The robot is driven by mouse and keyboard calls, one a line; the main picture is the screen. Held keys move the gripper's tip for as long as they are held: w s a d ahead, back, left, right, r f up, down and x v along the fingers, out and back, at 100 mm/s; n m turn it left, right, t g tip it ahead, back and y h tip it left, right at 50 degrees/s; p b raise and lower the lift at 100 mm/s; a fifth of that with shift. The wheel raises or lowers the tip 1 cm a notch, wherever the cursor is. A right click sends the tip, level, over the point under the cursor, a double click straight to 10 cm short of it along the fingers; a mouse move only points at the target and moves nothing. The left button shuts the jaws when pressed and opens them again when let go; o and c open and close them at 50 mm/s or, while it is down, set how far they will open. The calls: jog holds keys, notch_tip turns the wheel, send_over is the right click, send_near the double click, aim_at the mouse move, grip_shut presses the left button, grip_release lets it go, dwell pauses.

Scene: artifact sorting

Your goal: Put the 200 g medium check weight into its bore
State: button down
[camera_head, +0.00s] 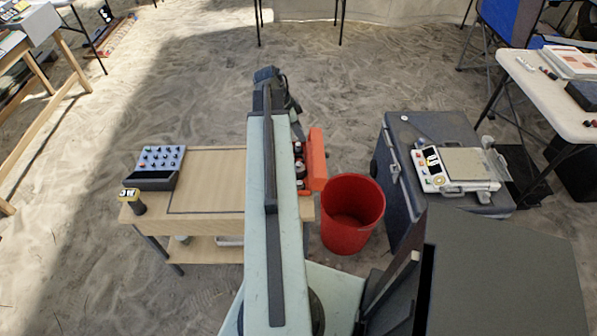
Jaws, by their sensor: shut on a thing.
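My arm stretches away from me up the middle of the picture, over the right part of the wooden table. Its dark far end shows above the table's back edge, but my gripper's fingers and anything between them are hidden behind the arm. An orange case (316,160) stands at the table's right edge, partly covered by my arm. Several small dark and metallic pieces (299,172) show at its left side, too small to identify. I cannot pick out the 200 g medium check weight or its bore.
The wooden table (230,203) bears a blue-grey panel with knobs (160,160) and a yellow-and-black device (132,200). A red bucket (352,215) stands on the sand right of it. A dark chest (415,130) carries a white scale (460,170). Open sand lies behind the table.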

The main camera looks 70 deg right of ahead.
jog(key=shift+f+b, duration=5.2)
jog(key=shift+b, duration=0.05)
jog(key=c, duration=1.1)
grip_release()
